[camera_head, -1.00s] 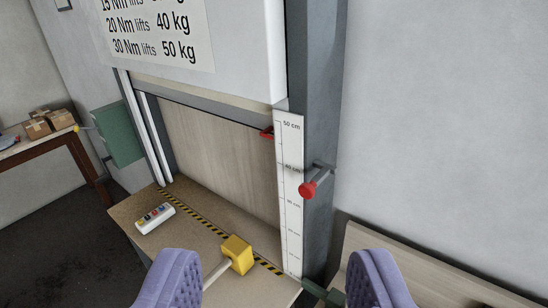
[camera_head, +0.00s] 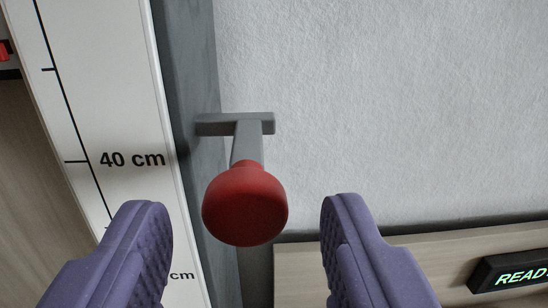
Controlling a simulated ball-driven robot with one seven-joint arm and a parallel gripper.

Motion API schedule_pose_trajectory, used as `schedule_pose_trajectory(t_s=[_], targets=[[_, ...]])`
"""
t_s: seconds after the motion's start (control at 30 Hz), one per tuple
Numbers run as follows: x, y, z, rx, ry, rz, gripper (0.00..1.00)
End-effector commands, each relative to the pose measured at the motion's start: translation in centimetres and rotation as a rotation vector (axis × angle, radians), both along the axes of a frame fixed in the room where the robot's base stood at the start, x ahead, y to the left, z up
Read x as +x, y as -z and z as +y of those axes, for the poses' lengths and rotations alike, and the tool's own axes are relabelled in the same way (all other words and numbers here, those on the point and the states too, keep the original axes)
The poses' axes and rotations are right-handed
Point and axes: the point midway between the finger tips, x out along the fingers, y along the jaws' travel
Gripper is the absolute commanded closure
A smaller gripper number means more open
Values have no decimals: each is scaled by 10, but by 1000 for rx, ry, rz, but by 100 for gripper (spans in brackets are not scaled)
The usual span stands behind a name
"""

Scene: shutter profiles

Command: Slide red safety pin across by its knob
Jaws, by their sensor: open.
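The red safety pin's round knob (camera_head: 245,204) is in the middle of the view, at the end of a grey shaft (camera_head: 247,147). The shaft runs back to a grey crossbar (camera_head: 236,124) at the dark grey post (camera_head: 188,100). My gripper (camera_head: 245,225) is open and empty. Its two purple fingers stand apart, one to the left and one to the right of the knob, lower in the picture. A gap shows on both sides between the fingers and the knob. I cannot tell how far beyond the fingertips the knob lies.
A white height scale (camera_head: 125,110) marked 40 cm is fixed left of the post. A small red part (camera_head: 4,50) shows at the left edge. A light wooden panel (camera_head: 400,270) with a lit black display (camera_head: 512,274) is at the lower right. The wall on the right is bare.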

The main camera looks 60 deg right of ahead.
Motion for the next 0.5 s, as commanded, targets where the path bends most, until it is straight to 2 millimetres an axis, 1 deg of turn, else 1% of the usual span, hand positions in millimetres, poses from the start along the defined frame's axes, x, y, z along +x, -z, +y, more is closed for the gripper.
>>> schedule_pose_trajectory(t_s=[0.03,0.1,0.2,0.3,0.5], targets=[[5,1,-7,0,2,0,45],[12,0,-15,1,1,-1,45],[18,0,-23,1,-1,-2,45],[22,0,-27,2,-2,-1,45],[22,-1,-27,3,-3,-2,45]])
